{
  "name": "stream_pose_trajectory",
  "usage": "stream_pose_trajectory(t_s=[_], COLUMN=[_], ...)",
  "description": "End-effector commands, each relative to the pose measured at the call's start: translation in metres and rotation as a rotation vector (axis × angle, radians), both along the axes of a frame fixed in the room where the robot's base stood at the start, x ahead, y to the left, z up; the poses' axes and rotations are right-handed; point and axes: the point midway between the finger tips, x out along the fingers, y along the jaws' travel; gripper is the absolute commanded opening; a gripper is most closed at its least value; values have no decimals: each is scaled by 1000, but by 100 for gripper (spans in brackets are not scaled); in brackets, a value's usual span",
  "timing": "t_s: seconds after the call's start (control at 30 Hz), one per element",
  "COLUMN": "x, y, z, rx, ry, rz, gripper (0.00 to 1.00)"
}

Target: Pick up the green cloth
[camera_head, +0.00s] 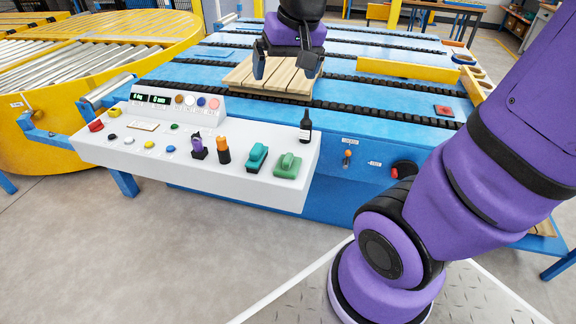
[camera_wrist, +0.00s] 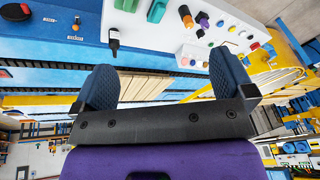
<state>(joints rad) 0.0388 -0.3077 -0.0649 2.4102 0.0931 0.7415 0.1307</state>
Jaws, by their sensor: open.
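A light green, rounded lump (camera_head: 287,165) lies at the front right of the white control panel. It may be the green cloth, but its shape does not clearly read as cloth. A darker teal-green piece (camera_head: 256,157) lies just left of it. Both show at the top edge of the wrist view, the light green one (camera_wrist: 127,4) partly cut off and the teal one (camera_wrist: 157,10) beside it. My gripper (camera_head: 284,68) is open and empty above the wooden slats, farther back than the panel. Its two fingers (camera_wrist: 165,78) are spread wide in the wrist view.
A dark bottle (camera_head: 305,127) stands at the panel's right back, close to the green lump. A purple-black tool (camera_head: 198,147) and an orange-black one (camera_head: 223,150) stand left of the teal piece. Wooden slats (camera_head: 273,77) lie on the blue conveyor (camera_head: 190,72). A yellow bar (camera_head: 408,69) is right.

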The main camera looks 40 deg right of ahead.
Motion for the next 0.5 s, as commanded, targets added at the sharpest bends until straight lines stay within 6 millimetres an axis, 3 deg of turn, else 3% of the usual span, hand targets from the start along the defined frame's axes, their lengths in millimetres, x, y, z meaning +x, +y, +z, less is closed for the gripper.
stream_pose_trajectory(t_s=[0.2, 0.5], x=[49, 101], y=[-19, -50], z=[-46, -124], rx=[41, 69], ry=[78, 172], rz=[-125, -306], gripper=[100, 100])
